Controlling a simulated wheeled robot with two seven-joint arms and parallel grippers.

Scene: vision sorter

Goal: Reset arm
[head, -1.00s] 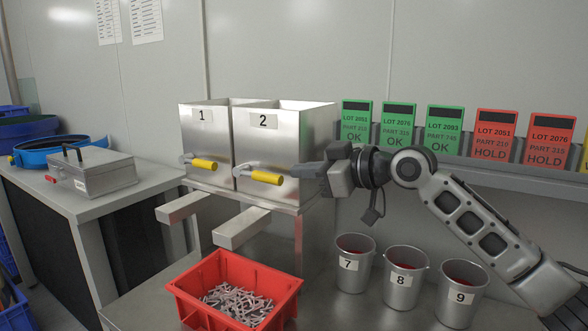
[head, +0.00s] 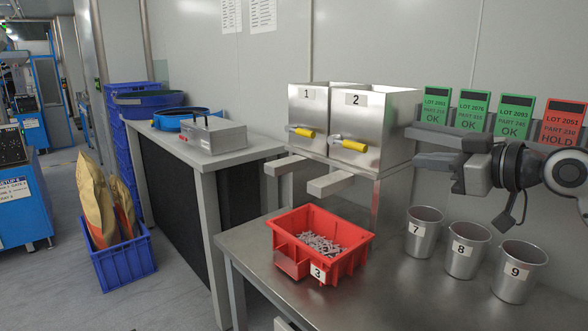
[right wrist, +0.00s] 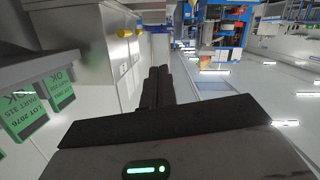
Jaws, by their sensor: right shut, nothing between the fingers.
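My right gripper (head: 420,160) is shut and empty in the head view, pointing left. In that view it lies to the right of hopper 2 (head: 373,122) and in front of the card rail. Its shut dark fingers show in the right wrist view (right wrist: 155,88), with a metal hopper (right wrist: 82,35) beyond them. Hopper 1 (head: 306,122) stands left of hopper 2. Each has a yellow-handled lever (head: 352,146) on its front. My left gripper is out of view.
A red bin (head: 345,262) with grey parts sits on the metal table below the hoppers. Steel cups 7 (head: 423,238), 8 (head: 467,255) and 9 (head: 519,278) stand below my right arm. Green and red lot cards line the wall.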

